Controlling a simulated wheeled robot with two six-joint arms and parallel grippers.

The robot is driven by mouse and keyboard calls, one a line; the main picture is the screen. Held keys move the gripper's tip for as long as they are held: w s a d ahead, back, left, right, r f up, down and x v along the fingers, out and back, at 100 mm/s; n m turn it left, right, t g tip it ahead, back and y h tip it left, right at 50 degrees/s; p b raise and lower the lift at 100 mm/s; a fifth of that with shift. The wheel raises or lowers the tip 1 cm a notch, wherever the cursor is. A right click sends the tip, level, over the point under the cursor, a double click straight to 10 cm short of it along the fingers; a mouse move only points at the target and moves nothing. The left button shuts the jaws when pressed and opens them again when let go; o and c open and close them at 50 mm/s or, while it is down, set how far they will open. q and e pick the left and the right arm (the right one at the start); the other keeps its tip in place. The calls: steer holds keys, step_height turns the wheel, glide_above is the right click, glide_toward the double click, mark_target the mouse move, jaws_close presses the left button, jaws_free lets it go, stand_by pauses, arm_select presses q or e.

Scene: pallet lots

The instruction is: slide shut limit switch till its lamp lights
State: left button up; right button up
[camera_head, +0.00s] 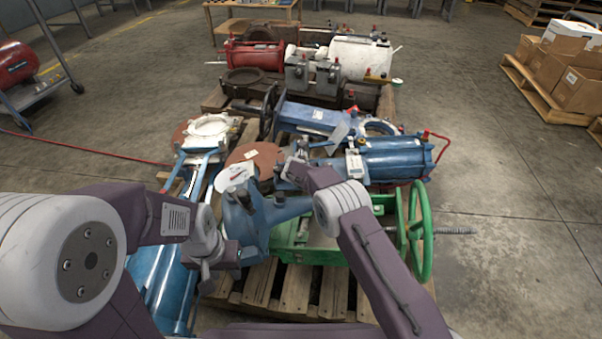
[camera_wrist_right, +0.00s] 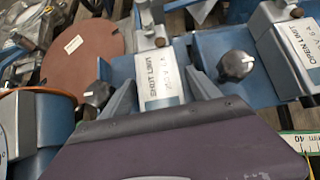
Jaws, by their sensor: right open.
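The shut limit switch (camera_wrist_right: 160,82) is a grey-blue box with a pale top lettered "SHUT LIMIT", in the right wrist view. My right gripper (camera_wrist_right: 163,92) is open, with one finger on each side of this box; I cannot tell if they touch it. In the head view my right gripper (camera_head: 294,172) is over the blue actuator gear, and its wrist hides much of the switch. A dark knob (camera_wrist_right: 236,65) is right of the box. I cannot make out a lit lamp. My left gripper (camera_head: 222,262) is low at the left, by the blue housing; its jaws are unclear.
The open limit switch (camera_wrist_right: 296,42) is at the right of the wrist view. A brown disc (camera_wrist_right: 88,48) lies at the left and a measuring tape (camera_wrist_right: 302,142) at lower right. A green handwheel (camera_head: 420,232) stands right of my right arm. Floor (camera_head: 510,220) beyond the pallet is clear.

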jaws_close()
steer(key=shift+d+r+p, duration=0.2)
steer(key=shift+r+p, duration=0.05)
steer(key=shift+p, duration=0.5)
steer(key=shift+d+f, duration=0.1)
steer(key=shift+d, duration=0.1)
steer(key=shift+f, duration=0.15)
jaws_free()
